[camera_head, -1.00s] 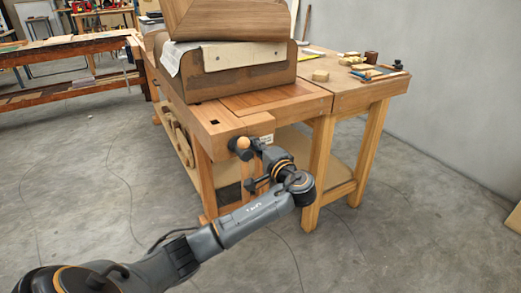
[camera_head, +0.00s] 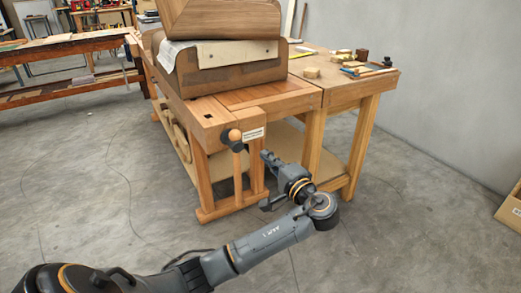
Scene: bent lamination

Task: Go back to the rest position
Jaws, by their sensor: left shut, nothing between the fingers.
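My left arm comes in from the lower left, and its gripper (camera_head: 268,180) is in front of the near end of the wooden workbench (camera_head: 272,95). The gripper is shut and empty. It is below the bench top, to the right of the bench's round vise knob (camera_head: 234,135), and apart from it. On the bench a curved wooden form (camera_head: 222,20) sits above a lower wooden block (camera_head: 225,75), with a pale sheet (camera_head: 240,53) between them. My right gripper does not show.
Small wood pieces and tools (camera_head: 365,68) lie on the right part of the bench. Another bench (camera_head: 65,45) stands at the back left. The grey floor (camera_head: 90,190) in front is mostly clear.

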